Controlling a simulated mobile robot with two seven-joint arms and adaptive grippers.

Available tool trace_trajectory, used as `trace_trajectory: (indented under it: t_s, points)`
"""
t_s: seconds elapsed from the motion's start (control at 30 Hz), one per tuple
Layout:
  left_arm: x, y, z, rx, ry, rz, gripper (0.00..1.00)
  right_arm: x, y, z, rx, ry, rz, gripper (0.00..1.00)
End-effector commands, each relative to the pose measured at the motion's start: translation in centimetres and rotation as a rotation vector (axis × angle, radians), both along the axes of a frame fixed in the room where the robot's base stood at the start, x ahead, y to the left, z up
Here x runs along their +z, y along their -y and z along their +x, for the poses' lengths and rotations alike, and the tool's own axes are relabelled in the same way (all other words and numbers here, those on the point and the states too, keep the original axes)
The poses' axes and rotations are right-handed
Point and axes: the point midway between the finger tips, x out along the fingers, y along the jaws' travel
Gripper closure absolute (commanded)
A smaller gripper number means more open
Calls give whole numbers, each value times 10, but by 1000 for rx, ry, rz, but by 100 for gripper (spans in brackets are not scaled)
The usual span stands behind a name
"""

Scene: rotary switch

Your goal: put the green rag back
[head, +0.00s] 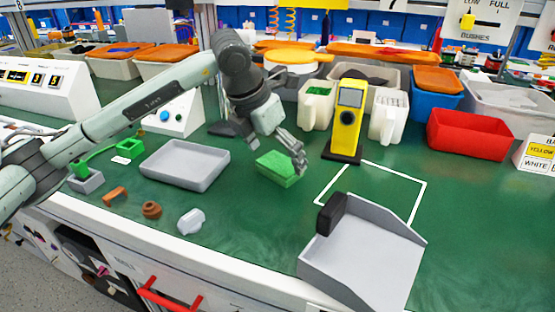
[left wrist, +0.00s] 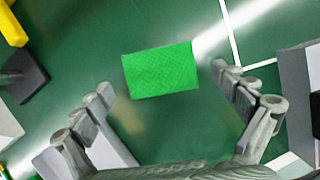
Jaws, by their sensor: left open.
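The green rag (head: 277,168) is a bright green, folded block shape on the green bench top, near the middle of the head view. My left gripper (head: 292,152) is directly above and beside it, fingers pointing down. In the left wrist view the rag (left wrist: 160,70) lies between and just beyond the spread fingertips, with a gap on both sides. The left gripper is open and empty. One finger covers part of the rag's right end in the head view. My right gripper is not in view.
A grey tray (head: 184,177) lies left of the rag. A yellow device (head: 346,118) and two white jugs (head: 386,118) stand behind. A white-outlined area (head: 395,184) and a grey open bin (head: 362,268) with a black block (head: 330,213) are to the right. Small parts lie front left.

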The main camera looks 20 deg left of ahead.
Motion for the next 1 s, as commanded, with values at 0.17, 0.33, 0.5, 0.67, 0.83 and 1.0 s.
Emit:
trace_trajectory:
  t_s: [0.17,0.33,0.5,0.67,0.83,1.0]
  points:
    - [39,-7,-14,-1,6,0,3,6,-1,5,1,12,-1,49]
    - [70,-12,-26,-2,4,1,3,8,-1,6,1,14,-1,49]
    - [90,-15,-34,-1,1,1,3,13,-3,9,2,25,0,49]
    - [96,-17,-37,-1,-1,1,3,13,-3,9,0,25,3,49]
    - [96,-16,-37,-1,-1,1,3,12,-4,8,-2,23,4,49]
    - [95,-16,-37,-2,-1,1,3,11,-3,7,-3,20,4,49]
